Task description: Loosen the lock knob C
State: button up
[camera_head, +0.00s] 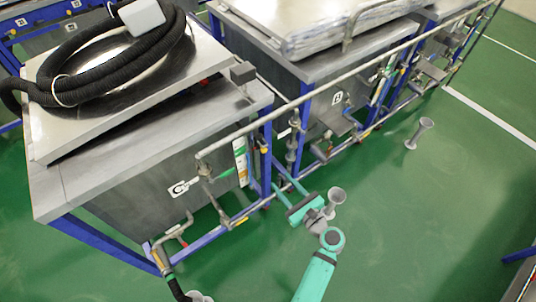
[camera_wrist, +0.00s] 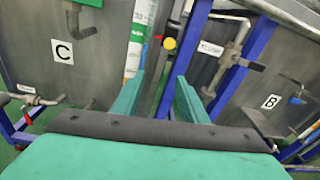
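The grey tank with the label C (camera_head: 185,187) stands left of my gripper in the head view; the label C (camera_wrist: 62,51) is at the upper left in the wrist view. My gripper (camera_head: 285,187) is in front of the frame, right of tank C. In the wrist view its two teal fingers (camera_wrist: 157,88) are spread apart with nothing between them, below and apart from the knob.
A long grey pipe (camera_head: 300,101) runs along the tank fronts. Tank B (camera_head: 337,99) stands behind to the right. A black hose (camera_head: 85,85) lies on tank C's lid. Grey funnel-topped stands (camera_head: 425,123) rise from the green floor, which is otherwise clear on the right.

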aim_at(265, 150)
jog(key=shift+m+t+y, duration=0.3)
jog(key=shift+m+y, duration=0.1)
jog(key=shift+y, duration=0.3)
jog(key=w+a+r, duration=0.1)
jog(key=w, duration=0.2)
jog(key=w+a+r, duration=0.1)
jog(key=w+a, duration=0.1)
jog(key=w, duration=0.2)
jog(key=w+a+r, duration=0.1)
jog(key=w+a, duration=0.1)
jog(key=w, duration=0.1)
jog(key=shift+w+a+r, duration=0.15)
jog(key=shift+w+r, duration=0.05)
jog(key=shift+r, duration=0.05)
grip_shut()
